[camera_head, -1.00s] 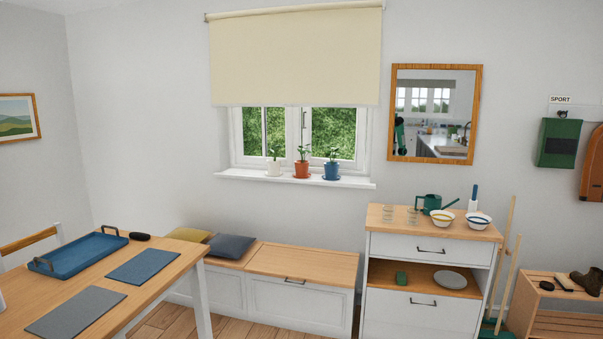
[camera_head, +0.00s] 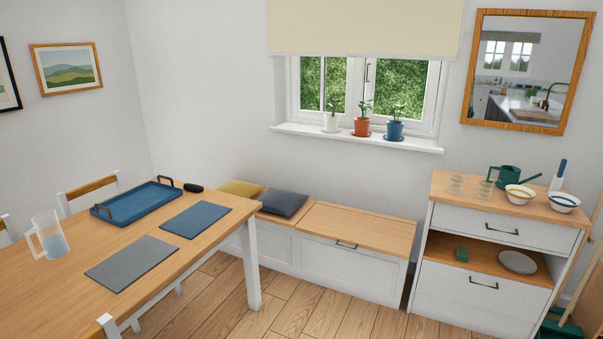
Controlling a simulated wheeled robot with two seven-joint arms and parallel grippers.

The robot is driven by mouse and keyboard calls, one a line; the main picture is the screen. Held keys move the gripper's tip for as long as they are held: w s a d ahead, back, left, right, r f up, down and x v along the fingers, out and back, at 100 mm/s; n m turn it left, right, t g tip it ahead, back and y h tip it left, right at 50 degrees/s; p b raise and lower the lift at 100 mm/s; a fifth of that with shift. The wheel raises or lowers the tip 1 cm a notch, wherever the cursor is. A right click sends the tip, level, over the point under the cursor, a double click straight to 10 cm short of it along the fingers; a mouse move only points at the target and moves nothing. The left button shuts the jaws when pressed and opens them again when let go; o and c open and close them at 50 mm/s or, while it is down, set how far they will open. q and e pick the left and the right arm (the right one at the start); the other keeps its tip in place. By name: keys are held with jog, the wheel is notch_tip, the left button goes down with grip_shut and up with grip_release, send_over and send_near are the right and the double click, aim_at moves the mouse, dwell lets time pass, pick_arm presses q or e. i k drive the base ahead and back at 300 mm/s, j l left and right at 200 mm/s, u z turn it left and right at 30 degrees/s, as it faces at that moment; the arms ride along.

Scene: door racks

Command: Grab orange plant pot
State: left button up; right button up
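The orange plant pot (camera_head: 362,127) stands upright on the white window sill, with a small green plant in it and a saucer under it. It is the middle one of three pots. A white pot (camera_head: 331,123) is to its left and a blue pot (camera_head: 394,130) to its right. Neither of my grippers shows in the head view.
A wooden storage bench (camera_head: 358,228) with two cushions stands below the window. A dining table (camera_head: 70,268) with a blue tray and a jug is at left. A cabinet (camera_head: 490,283) with bowls and glasses is at right. Wooden floor is free between table and cabinet.

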aim_at(362, 124)
jog(key=i+z, duration=0.2)
jog(key=i, duration=1.6)
